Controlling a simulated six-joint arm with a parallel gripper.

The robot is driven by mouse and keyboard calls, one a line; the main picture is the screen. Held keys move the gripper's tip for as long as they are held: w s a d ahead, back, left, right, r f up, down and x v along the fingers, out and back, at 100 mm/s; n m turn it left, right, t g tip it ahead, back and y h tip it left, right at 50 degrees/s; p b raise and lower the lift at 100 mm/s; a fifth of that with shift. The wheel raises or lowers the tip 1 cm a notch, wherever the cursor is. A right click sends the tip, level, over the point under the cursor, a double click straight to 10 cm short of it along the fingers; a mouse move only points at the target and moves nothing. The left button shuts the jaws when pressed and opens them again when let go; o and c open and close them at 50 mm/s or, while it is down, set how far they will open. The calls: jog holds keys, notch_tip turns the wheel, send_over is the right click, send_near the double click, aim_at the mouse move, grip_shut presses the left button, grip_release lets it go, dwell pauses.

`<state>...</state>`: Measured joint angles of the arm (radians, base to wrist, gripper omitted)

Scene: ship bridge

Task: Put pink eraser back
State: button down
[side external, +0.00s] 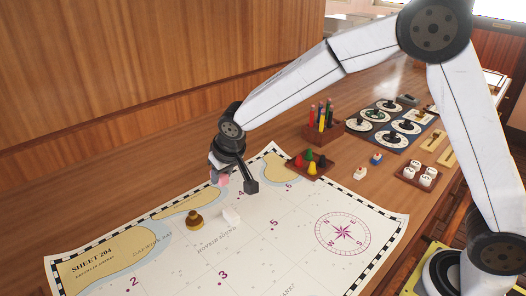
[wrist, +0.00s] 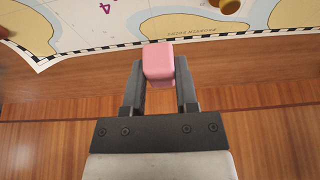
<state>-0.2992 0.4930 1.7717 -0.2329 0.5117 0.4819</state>
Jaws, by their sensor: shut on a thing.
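The pink eraser (wrist: 158,62) is between the two fingers of my gripper (wrist: 160,80) in the wrist view, and the fingers are shut on it. In the side external view the pink eraser (side external: 223,180) shows at the tip of my gripper (side external: 233,182), partly hidden by the fingers. My gripper is over the far edge of the sea chart (side external: 250,238), near the number 4. I cannot tell the eraser's exact height.
A brass-coloured weight (side external: 195,220) sits on the chart. A tray of coloured cones (side external: 310,164), a pencil holder (side external: 324,129), a blue eraser-like block (side external: 376,158), a white block (side external: 359,174), a tray of white pieces (side external: 418,177) and a dial board (side external: 390,124) stand to the right.

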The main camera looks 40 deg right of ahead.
send_over(208, 201)
jog(key=s, duration=0.2)
notch_tip(208, 201, down, 6)
jog(key=shift+w+d+r, duration=0.15)
jog(key=shift+r, duration=0.1)
jog(key=shift+w+f, duration=0.25)
jog(key=shift+f, duration=1.55)
jog(key=shift+f, duration=0.2)
jog(key=shift+c, duration=1.9)
grip_release()
jog(key=shift+r, duration=0.1)
jog(key=shift+v, duration=6.1)
